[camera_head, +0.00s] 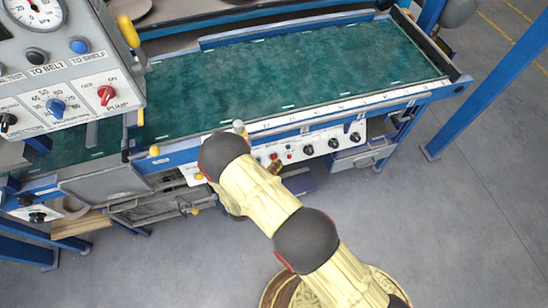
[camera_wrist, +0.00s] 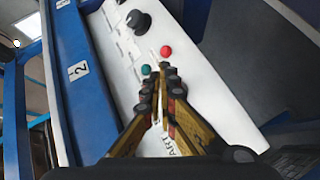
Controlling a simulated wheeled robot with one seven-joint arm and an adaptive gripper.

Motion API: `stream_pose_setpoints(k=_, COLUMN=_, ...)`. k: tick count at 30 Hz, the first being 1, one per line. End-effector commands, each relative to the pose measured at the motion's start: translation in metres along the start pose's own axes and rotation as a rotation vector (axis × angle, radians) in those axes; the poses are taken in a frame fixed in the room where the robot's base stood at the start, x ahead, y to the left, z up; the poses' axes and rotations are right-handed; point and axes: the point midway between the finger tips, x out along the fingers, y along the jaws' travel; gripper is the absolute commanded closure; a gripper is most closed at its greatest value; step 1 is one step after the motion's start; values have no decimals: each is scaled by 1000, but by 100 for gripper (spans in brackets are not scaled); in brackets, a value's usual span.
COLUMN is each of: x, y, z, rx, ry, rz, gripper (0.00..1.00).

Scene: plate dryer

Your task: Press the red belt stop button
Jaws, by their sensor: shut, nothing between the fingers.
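In the wrist view, the red button (camera_wrist: 166,51) stands out from a white control panel (camera_wrist: 205,85). A green button (camera_wrist: 146,70) sits beside it, to the lower left. My gripper (camera_wrist: 162,72) is shut and empty, its fingertips pointing at the panel just below the red button and right of the green one. I cannot tell whether the tips touch the panel; they look apart from the red button.
Black knobs (camera_wrist: 138,20) sit on the panel beyond the buttons. A blue rail (camera_wrist: 75,70) runs along the panel's left side. In the head view, a green belt (camera_head: 290,65) lies behind the panel, and a grey control box (camera_head: 70,75) stands at the left.

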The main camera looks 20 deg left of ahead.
Motion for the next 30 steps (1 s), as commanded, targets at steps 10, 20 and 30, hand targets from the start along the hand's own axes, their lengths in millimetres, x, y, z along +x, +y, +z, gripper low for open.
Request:
stream_pose_setpoints(k=10, x=-20, y=16, z=14, rx=-2, ry=0, rz=-1, gripper=100)
stream_pose_setpoints(k=20, x=-34, y=25, z=24, rx=1, ry=0, rz=0, gripper=100)
stream_pose_setpoints(k=30, x=-34, y=25, z=24, rx=0, ry=0, rz=0, gripper=100)
